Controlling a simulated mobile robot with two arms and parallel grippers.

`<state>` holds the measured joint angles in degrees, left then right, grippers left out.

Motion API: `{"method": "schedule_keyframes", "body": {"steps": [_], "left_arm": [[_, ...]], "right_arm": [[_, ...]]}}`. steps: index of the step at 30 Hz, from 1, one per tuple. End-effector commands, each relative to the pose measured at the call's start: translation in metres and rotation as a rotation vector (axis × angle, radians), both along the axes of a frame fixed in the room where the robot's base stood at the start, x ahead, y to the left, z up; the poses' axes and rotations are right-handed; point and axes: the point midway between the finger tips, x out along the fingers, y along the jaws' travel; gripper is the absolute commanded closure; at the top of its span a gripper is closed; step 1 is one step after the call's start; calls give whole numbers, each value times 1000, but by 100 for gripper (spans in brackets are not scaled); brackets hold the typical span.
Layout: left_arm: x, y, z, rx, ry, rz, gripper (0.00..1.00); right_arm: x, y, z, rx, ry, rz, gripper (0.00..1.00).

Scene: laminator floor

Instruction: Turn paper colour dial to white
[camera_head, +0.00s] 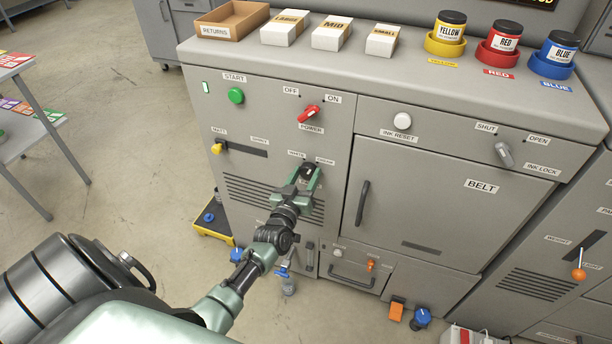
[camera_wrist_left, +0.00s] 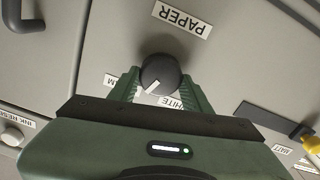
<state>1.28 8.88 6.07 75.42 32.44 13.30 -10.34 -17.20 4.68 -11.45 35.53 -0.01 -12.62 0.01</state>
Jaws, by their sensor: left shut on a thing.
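The paper colour dial is a dark round knob (camera_head: 309,169) on the front of the grey machine. The WHITE label (camera_head: 296,154) is at its upper left and the CREAM label (camera_head: 325,161) at its upper right. My left gripper (camera_head: 307,177) is shut on the dial, one finger on each side. The wrist view shows the machine upside down. There the dial (camera_wrist_left: 160,74) has a pale pointer line aimed down and left, toward the cream side. The PAPER label (camera_wrist_left: 182,18) shows above it, and my gripper partly covers the WHITE and CREAM labels. My right gripper is not in view.
A red power switch (camera_head: 310,111) and a green start button (camera_head: 236,96) are above the dial. A yellow lever (camera_head: 217,148) is to its left, and a belt door with a dark handle (camera_head: 362,203) to its right. Boxes and ink pots stand on top.

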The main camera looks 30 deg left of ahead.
Motion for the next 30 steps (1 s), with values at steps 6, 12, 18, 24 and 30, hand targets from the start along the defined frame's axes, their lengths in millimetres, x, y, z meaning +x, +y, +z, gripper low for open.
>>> {"method": "schedule_keyframes", "body": {"steps": [6,12,18,24,30], "left_arm": [[-1,1,-2,-196,-45,0,92],[-1,2,-2,-383,-90,-1,92],[-1,2,-3,-565,-135,0,92],[-1,3,-4,-731,-176,0,92],[-1,3,-5,-860,-204,0,92]], "right_arm": [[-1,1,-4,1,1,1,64],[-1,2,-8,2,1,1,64],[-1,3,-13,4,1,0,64],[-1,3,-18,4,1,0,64],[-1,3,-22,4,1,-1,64]]}}
